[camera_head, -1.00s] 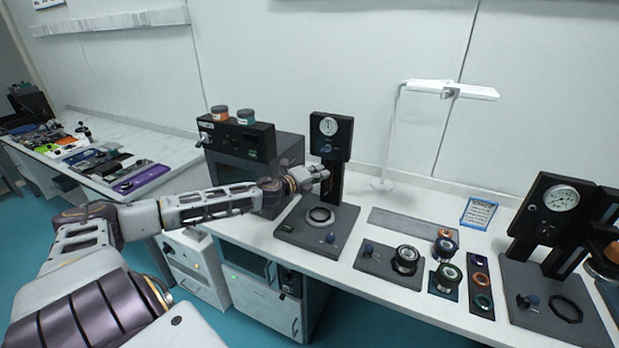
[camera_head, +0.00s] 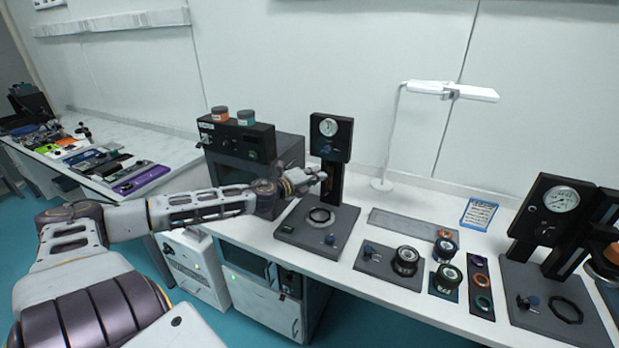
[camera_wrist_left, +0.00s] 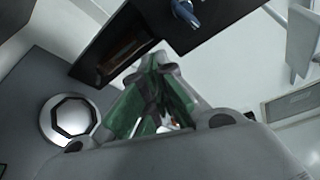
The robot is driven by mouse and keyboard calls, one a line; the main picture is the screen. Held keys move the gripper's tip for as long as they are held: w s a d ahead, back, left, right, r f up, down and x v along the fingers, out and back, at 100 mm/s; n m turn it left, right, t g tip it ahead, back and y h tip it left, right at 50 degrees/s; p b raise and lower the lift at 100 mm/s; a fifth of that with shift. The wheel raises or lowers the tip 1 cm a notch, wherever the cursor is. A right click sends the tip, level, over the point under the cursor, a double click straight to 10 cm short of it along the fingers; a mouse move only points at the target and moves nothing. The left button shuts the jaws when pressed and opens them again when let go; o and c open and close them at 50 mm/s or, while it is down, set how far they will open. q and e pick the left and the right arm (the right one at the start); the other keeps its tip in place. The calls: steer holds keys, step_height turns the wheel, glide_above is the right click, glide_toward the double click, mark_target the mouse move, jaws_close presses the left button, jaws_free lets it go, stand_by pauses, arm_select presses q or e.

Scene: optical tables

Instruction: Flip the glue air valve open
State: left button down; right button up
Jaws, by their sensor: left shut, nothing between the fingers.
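A black gauge stand (camera_head: 331,136) with a round white dial rises from a dark base plate that carries a ring. A small blue-grey lever-like part (camera_wrist_left: 186,12) shows at the top of the left wrist view, on the dark head of a stand; it may be the glue air valve, but I cannot tell whether it is open or shut. My left gripper (camera_head: 321,177) is shut and empty, just below the gauge head and close in front of the post. Its green-lined fingers (camera_wrist_left: 157,95) fill the middle of the wrist view. My right gripper is not in view.
A dark box (camera_head: 238,140) with two jars on top stands left of the gauge stand, close behind my forearm. A second gauge stand (camera_head: 556,205) is at the right. Small fixtures (camera_head: 390,266) and a white lamp (camera_head: 449,91) occupy the bench between them.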

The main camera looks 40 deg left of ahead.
arm_select(q)
steer(key=s+p, duration=0.1)
steer(key=s+r, duration=0.1)
steer(key=s, duration=0.1)
steer(key=s+p, duration=0.1)
steer(key=shift+s+d+r+p, duration=0.2)
steer(key=shift+d+r+p, duration=0.1)
steer(key=shift+d, duration=0.05)
stand_by(0.7)
stand_by(0.5)
steer(key=shift+f, duration=0.1)
